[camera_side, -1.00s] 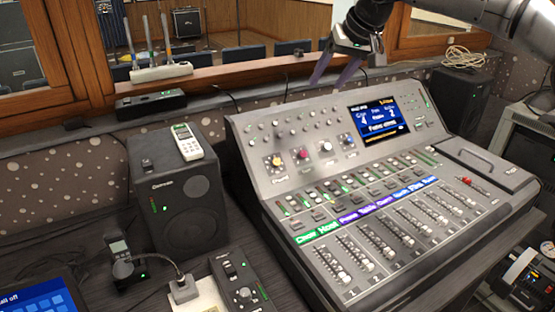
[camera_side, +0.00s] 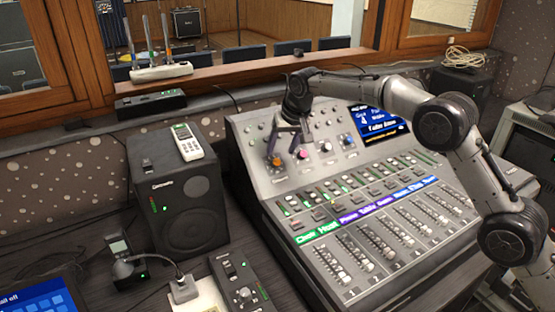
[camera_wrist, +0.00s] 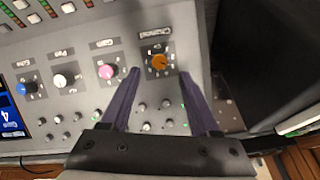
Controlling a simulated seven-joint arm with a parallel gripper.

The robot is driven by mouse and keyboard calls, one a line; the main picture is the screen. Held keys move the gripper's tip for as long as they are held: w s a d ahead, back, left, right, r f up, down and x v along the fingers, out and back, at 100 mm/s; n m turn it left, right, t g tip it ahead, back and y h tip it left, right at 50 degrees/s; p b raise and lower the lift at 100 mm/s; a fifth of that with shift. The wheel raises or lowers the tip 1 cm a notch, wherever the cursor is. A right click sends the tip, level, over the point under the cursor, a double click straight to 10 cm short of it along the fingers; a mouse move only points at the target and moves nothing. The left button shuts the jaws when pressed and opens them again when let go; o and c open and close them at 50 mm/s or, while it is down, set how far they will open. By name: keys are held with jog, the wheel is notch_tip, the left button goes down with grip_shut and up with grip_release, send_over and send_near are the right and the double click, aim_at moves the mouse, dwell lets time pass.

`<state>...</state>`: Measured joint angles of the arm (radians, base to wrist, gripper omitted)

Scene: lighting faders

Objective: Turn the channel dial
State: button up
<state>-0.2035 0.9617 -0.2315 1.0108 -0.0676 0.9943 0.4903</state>
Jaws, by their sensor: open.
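The channel dial (camera_wrist: 159,63) is an orange knob on a dark scale plate, with a label above it reading like "Channel" in the wrist view. In the side view the orange dial (camera_side: 277,161) is at the left end of the knob row on the mixing console (camera_side: 258,186). My gripper (camera_wrist: 160,73) is open, with its purple fingertips either side of the dial in the wrist view. In the side view my gripper (camera_side: 285,153) is over the left part of the knob row. I cannot tell whether the fingers touch the dial.
A pink knob (camera_wrist: 107,72) is close beside one fingertip, with a white knob (camera_wrist: 61,80) and a blue knob (camera_wrist: 22,88) further along. A black speaker (camera_side: 176,205) stands left of the console. The fader rows (camera_side: 400,233) lie in front.

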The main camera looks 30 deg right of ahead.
aim_at(277, 161)
jog(key=x, duration=0.6)
grip_shut()
